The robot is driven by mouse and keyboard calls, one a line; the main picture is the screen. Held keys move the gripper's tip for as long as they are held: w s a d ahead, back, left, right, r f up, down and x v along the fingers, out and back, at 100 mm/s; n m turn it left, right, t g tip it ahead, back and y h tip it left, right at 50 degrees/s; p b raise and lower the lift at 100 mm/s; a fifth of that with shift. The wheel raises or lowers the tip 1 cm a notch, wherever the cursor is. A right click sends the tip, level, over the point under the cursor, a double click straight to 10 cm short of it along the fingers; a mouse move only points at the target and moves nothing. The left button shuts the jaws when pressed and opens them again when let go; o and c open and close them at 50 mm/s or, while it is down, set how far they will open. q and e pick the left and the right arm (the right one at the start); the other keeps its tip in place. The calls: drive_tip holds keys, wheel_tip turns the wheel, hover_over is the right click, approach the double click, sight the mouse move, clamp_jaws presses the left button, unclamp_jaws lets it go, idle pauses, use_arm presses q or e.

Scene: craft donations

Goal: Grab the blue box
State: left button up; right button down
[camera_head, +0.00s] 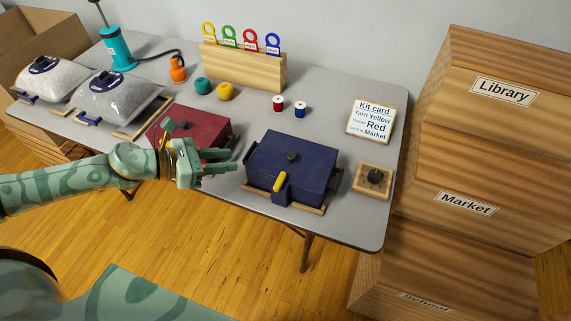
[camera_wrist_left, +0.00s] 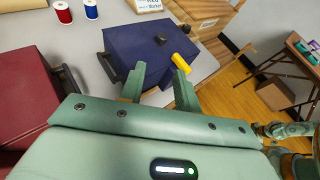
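The blue box (camera_head: 292,166) sits on the grey table right of centre, with a dark knob on its lid and a yellow handle (camera_head: 280,182) on its front. It also shows ahead in the left wrist view (camera_wrist_left: 140,45). My left gripper (camera_head: 236,168) is just left of the blue box, fingers pointing at it. In the left wrist view its two fingers (camera_wrist_left: 158,78) are spread apart with nothing between them, near the box's front side. Whether they touch the box I cannot tell. My right gripper is not clearly seen in either view.
A red box (camera_head: 200,132) stands left of the blue box, partly behind my left arm. A dial block (camera_head: 373,179) is close on its right. A kit card (camera_head: 371,120), two thread spools (camera_head: 299,109) and yarn balls (camera_head: 225,91) lie behind. Large cartons (camera_head: 490,150) stand beyond the table's right edge.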

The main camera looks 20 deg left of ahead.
use_arm(q)
drive_tip(key=m, duration=0.1)
approach(288, 156)
drive_tip(key=x, duration=0.3)
drive_tip(key=shift+w+d+f+p, duration=0.15)
drive_tip(key=shift+d+f+p, duration=0.15)
drive_tip(key=shift+p, duration=0.1)
drive_tip(key=x, duration=0.5)
drive_tip(key=shift+w+d, duration=0.1)
drive_tip(key=shift+w, duration=0.05)
drive_tip(key=shift+r, duration=0.1)
clamp_jaws()
